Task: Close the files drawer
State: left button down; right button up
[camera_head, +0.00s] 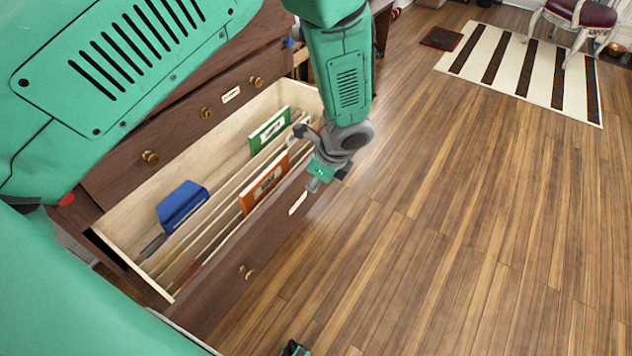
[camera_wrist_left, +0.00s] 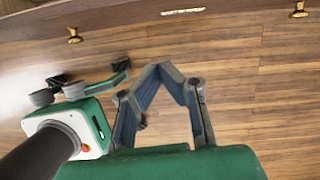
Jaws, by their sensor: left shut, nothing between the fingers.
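The files drawer (camera_head: 150,218) is pulled out of the brown wooden cabinet in the head view. Inside stand a blue folder (camera_head: 182,206), a green folder (camera_head: 270,130) and an orange folder (camera_head: 264,184) between thin dividers. My left gripper (camera_head: 315,184) is shut and empty by the right part of the drawer's front; I cannot tell whether it touches. Its closed fingers (camera_wrist_left: 163,70) show in the left wrist view, with a drawer front (camera_wrist_left: 130,18) along the top. My right gripper (camera_wrist_left: 92,78) shows at left there, its fingers apart and empty.
A closed drawer (camera_head: 180,120) with brass knobs sits above the files drawer. The wooden floor (camera_head: 460,210) to the right is clear. A striped rug (camera_head: 520,75) and a chair (camera_head: 575,15) are farther back. My arm covers the upper left.

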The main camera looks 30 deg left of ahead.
pick_arm(q)
jog(key=w+r+m, duration=0.1)
jog(key=w, duration=0.1)
jog(key=b, duration=0.4)
send_near(291, 192)
jog(key=shift+y, duration=0.4)
jog(key=x, duration=0.2)
jog(key=d+x, duration=0.1)
jog(key=x, duration=0.2)
jog(key=shift+f, duration=0.4)
jog(key=shift+a, duration=0.25)
